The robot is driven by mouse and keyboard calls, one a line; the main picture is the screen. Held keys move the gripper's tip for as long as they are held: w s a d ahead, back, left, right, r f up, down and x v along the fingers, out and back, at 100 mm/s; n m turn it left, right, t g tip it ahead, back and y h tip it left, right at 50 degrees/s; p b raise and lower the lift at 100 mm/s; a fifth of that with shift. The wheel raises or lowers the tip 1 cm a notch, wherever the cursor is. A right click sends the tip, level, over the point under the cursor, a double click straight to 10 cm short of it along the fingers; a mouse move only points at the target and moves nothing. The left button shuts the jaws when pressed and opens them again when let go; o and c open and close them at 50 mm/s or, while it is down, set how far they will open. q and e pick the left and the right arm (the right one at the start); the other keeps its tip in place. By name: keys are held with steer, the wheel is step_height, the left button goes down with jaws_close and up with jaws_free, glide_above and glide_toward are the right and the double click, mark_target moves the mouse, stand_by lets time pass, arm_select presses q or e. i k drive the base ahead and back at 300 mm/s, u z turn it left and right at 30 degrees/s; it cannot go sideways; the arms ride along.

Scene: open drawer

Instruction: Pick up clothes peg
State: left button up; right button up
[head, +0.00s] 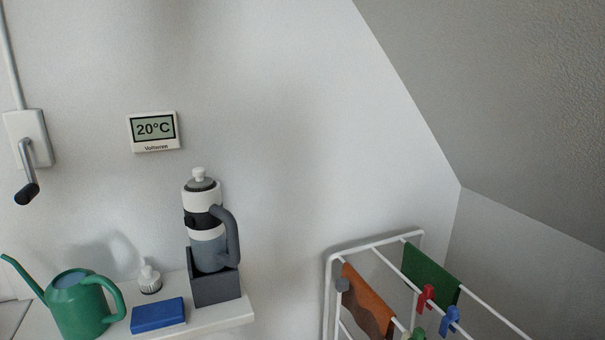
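Several clothes pegs show on a white drying rack (375,243) at the lower right. A red peg (426,297) sits at the green cloth (432,272). A blue peg (449,320) is to its right, lower down. A green peg (418,334) is partly cut off by the bottom edge. Neither of my grippers is in view.
A white shelf (232,314) at lower left carries a green watering can (78,306), a blue box (158,315), a small white bottle (149,278) and a flask in a dark holder (214,283). A thermometer (154,131) and crank (27,170) are on the wall. A sloped ceiling is at right.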

mark_target(452, 316)
steer(key=z, duration=0.25)
steer(key=k, duration=0.65)
steer(key=z, duration=0.5)
